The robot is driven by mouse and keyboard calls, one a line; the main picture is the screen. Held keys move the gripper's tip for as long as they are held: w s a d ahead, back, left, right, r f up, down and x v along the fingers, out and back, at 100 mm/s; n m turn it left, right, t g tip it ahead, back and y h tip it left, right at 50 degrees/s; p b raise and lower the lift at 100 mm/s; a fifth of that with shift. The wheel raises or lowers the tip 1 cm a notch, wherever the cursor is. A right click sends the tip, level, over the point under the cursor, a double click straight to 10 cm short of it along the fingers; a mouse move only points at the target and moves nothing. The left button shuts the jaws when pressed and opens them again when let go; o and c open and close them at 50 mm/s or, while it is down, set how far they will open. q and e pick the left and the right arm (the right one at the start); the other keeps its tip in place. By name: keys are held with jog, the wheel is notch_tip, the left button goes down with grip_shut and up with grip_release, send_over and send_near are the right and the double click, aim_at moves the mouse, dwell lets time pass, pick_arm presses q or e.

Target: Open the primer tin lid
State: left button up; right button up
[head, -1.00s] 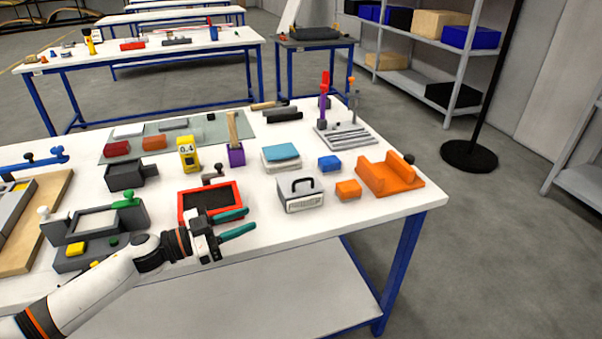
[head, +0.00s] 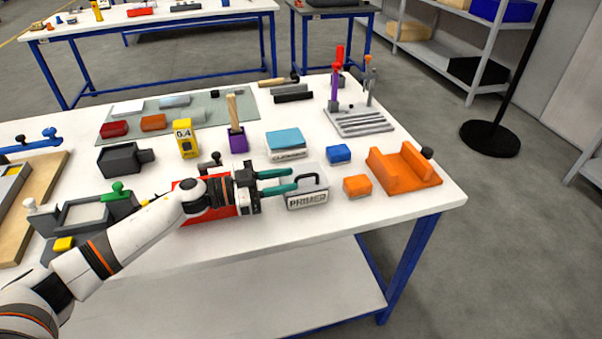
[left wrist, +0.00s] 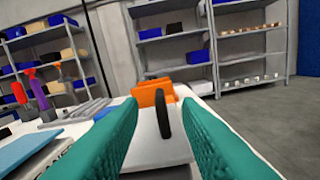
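The primer tin (head: 307,200) stands near the front of the white table, with a "PRIMER" label on its front. Its grey lid (head: 312,169) carries a black arched handle (head: 326,181) and looks shut. My left gripper (head: 296,179) comes in from the left with its teal fingers open, the tips over the left part of the lid. In the left wrist view, the handle (left wrist: 163,121) stands upright between the open fingers, a little beyond the tips. I cannot tell whether the fingers touch the lid. My right gripper is not in view.
A red tray (head: 219,213) lies beneath my left wrist. A blue-topped stack (head: 285,142) is behind the tin. An orange block (head: 357,186), a blue block (head: 339,154) and an orange cradle (head: 404,168) are to its right. The table's front edge is close.

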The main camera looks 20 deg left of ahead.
aim_at(301, 177)
pick_arm(q)
jog(key=shift+x, duration=2.15)
jog(key=shift+c, duration=0.4)
grip_shut()
